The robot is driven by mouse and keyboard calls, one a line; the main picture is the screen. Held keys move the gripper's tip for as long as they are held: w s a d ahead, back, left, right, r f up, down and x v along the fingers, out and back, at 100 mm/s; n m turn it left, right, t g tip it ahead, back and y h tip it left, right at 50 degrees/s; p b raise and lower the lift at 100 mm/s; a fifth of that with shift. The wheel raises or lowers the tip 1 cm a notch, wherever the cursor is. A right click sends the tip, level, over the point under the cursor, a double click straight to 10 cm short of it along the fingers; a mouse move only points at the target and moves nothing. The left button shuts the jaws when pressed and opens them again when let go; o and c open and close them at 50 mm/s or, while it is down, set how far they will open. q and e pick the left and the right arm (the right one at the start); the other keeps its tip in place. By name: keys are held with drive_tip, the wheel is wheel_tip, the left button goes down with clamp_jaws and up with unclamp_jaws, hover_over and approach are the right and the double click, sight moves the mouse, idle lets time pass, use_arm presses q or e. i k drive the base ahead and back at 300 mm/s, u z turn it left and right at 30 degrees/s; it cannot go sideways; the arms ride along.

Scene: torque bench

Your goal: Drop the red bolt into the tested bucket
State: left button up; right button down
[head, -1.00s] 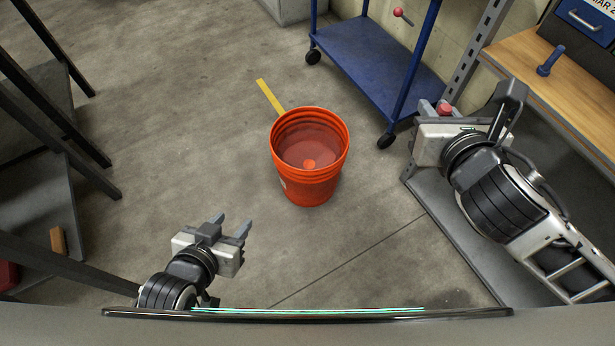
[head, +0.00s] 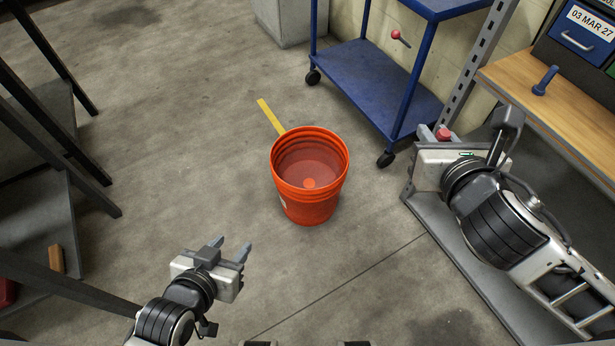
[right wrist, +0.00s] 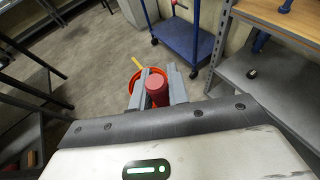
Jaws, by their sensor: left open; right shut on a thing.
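The orange bucket (head: 312,207) stands upright on the floor in the middle of the head view, with a paler disc visible at its bottom. It also shows in the right wrist view (right wrist: 134,77), partly hidden behind my right gripper. My right gripper (right wrist: 157,90) is shut on the red bolt (right wrist: 156,88), whose round red head shows between the fingers. In the head view the red bolt (head: 443,134) shows at the gripper, to the right of the bucket and apart from it. My left gripper (head: 233,251) is open and empty, at the lower left of the bucket.
A blue cart (head: 372,85) stands behind the bucket to the right. A wooden bench (head: 513,82) with a blue bolt (head: 545,80) is at the right. A yellow strip (head: 270,117) lies behind the bucket. Dark racks (head: 40,160) stand at left. Floor around the bucket is clear.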

sight(311, 186)
drive_tip(key=u, duration=1.1)
drive_tip(key=i, duration=1.75)
drive_tip(key=z, duration=3.05)
